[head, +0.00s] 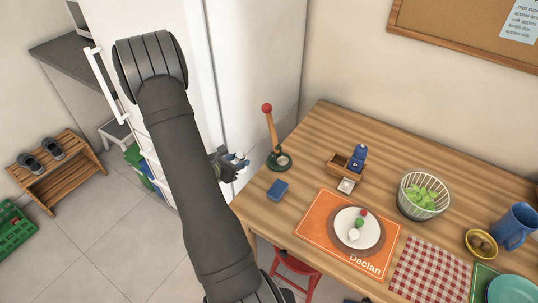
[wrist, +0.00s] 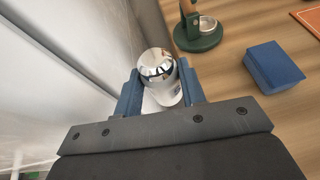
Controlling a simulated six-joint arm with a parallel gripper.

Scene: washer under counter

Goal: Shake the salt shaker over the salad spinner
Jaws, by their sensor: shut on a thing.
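My gripper (wrist: 160,92) is shut on the salt shaker (wrist: 162,75), a pale shaker with a shiny metal cap, held between the blue fingers in the wrist view. In the head view my gripper (head: 238,160) is left of the wooden table, partly behind my arm, and the shaker is hard to make out there. The salad spinner (head: 403,202), a white slatted basket with green leaves inside, stands on the right half of the table, well apart from my gripper.
A green-based stand with a red-knobbed post (head: 268,122) and a blue box (head: 277,190) are nearest my gripper. A wooden caddy (head: 333,168) holds a blue shaker (head: 358,158). A plate (head: 345,232) lies on an orange placemat. A blue mug (head: 514,230) stands far right.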

